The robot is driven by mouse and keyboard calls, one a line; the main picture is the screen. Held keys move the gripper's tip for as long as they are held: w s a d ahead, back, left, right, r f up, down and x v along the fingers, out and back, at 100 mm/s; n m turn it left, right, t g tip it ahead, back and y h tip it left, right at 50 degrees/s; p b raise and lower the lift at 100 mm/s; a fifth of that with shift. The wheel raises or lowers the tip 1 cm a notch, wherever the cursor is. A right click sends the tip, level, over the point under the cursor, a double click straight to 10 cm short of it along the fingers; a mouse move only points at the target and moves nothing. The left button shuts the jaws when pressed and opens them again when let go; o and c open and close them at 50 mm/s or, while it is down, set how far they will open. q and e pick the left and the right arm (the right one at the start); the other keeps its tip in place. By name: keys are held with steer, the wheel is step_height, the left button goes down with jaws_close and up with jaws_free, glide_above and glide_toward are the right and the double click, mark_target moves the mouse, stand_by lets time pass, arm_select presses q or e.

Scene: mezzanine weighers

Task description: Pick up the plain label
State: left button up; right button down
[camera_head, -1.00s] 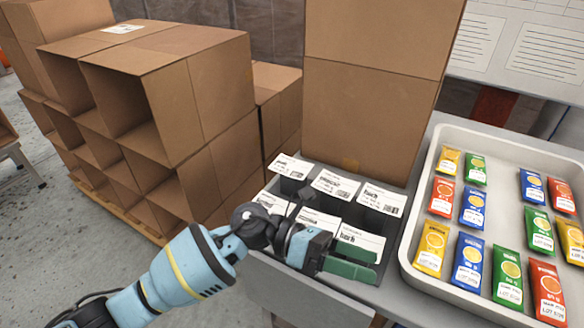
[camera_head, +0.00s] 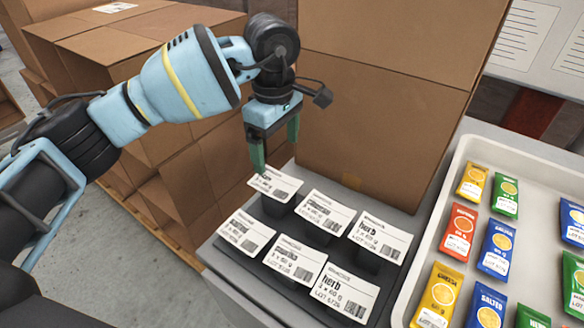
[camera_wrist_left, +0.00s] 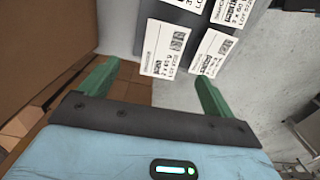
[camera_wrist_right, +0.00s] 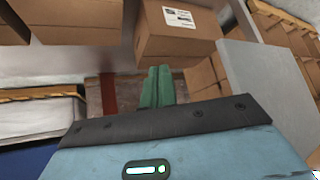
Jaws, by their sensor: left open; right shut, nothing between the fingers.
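Several white printed labels stand in two rows on a dark rack (camera_head: 232,252). The back-left label (camera_head: 275,184) is below my left gripper (camera_head: 275,157); its word looks short, perhaps "plain", but is too small to read surely. My left gripper is open, pointing down, with its fingers just above and behind that label and nothing held. In the left wrist view a label (camera_wrist_left: 163,48) lies ahead between the open green fingers, with another label (camera_wrist_left: 210,52) by the right finger. My right gripper (camera_wrist_right: 158,72) is shut and empty, seen only in its wrist view.
Front-right and back-right labels (camera_head: 345,293) (camera_head: 380,238) read "herb". A tall cardboard box (camera_head: 385,110) stands close behind the rack. A pale tray (camera_head: 440,215) of coloured sachets is at the right. Stacked boxes (camera_head: 190,190) stand at the left.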

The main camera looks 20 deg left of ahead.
mark_target(277, 184)
arm_select(q)
steer(key=shift+s+a+f, duration=0.2)
steer(key=shift+a+f, duration=0.05)
steer(key=shift+f, duration=0.3)
steer(key=shift+w+f, duration=0.1)
steer(key=shift+f, duration=0.5)
steer(key=shift+d+f, duration=0.1)
steer(key=shift+f, duration=0.2)
steer(key=f, duration=0.2)
steer(key=f+p, duration=0.1)
steer(key=shift+s+f, duration=0.2)
steer(key=shift+s, duration=0.05)
steer(key=shift+f, duration=0.55)
arm_select(e)
steer(key=shift+s+a+r, duration=0.15)
steer(key=shift+s+r, duration=0.1)
steer(key=shift+r, duration=0.15)
arm_select(q)
steer(key=shift+c, duration=0.4)
arm_select(e)
steer(key=shift+s, duration=0.1)
